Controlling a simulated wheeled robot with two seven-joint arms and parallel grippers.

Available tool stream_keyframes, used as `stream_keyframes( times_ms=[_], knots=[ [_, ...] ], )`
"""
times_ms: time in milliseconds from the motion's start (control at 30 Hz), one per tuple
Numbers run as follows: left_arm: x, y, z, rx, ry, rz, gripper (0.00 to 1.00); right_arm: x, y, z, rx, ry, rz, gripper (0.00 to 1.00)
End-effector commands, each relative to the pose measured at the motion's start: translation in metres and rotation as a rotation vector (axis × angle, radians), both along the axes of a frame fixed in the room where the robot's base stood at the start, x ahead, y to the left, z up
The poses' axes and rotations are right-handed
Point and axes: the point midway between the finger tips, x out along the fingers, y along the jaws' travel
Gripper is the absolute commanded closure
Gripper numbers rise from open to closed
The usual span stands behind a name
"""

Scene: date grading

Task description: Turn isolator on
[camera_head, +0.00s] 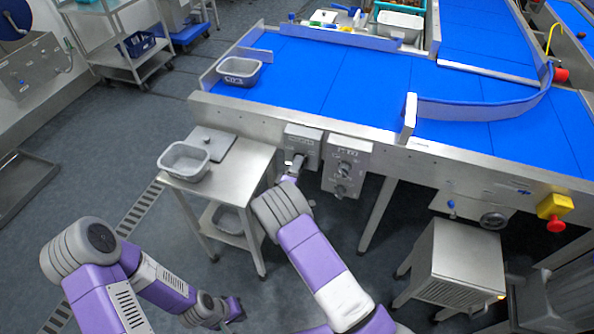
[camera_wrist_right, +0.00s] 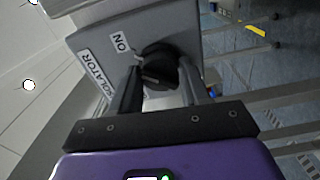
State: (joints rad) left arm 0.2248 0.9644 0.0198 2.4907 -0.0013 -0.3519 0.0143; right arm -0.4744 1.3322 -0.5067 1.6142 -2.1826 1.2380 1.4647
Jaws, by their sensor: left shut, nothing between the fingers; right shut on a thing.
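The isolator is a grey box (camera_head: 303,138) on the front side of the blue conveyor table. In the right wrist view its face carries the labels "ISOLATOR" and "ON" (camera_wrist_right: 122,42) beside a round black knob (camera_wrist_right: 158,65). My right gripper (camera_head: 294,170) is at the box. In the right wrist view its two fingers (camera_wrist_right: 160,88) are closed on the knob, one on each side. The fingers partly hide the knob, and I cannot tell its exact setting. My left gripper (camera_head: 237,311) is low at the bottom of the head view, shut and empty, away from the isolator.
A second control box (camera_head: 346,163) with knobs hangs just right of the isolator. A steel side table (camera_head: 245,170) with a grey tub (camera_head: 184,160) stands to the left. A steel cabinet (camera_head: 458,262) and a yellow-and-red stop button (camera_head: 555,212) are further right.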

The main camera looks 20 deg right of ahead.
Motion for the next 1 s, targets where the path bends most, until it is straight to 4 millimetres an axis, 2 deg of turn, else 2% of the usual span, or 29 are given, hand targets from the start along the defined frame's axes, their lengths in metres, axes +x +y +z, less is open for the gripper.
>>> stream_keyframes(
  times_ms=[300,833,867,1000],
  knots=[
    [0.0000,0.0000,-0.0112,0.000,0.000,0.000,1.00,-0.0001,0.0004,-0.0015,0.096,-0.062,0.001,0.85],
    [0.0000,0.0000,-0.0121,0.000,0.000,0.000,1.00,-0.0002,0.0008,-0.0009,0.115,-0.074,0.001,0.85],
    [0.0000,0.0000,-0.0121,0.000,0.000,0.000,1.00,-0.0002,0.0008,-0.0009,0.115,-0.074,0.001,0.51],
    [0.0000,0.0000,-0.0121,0.000,0.000,0.000,1.00,-0.0002,0.0006,-0.0007,0.114,-0.075,0.001,0.30]
  ],
)
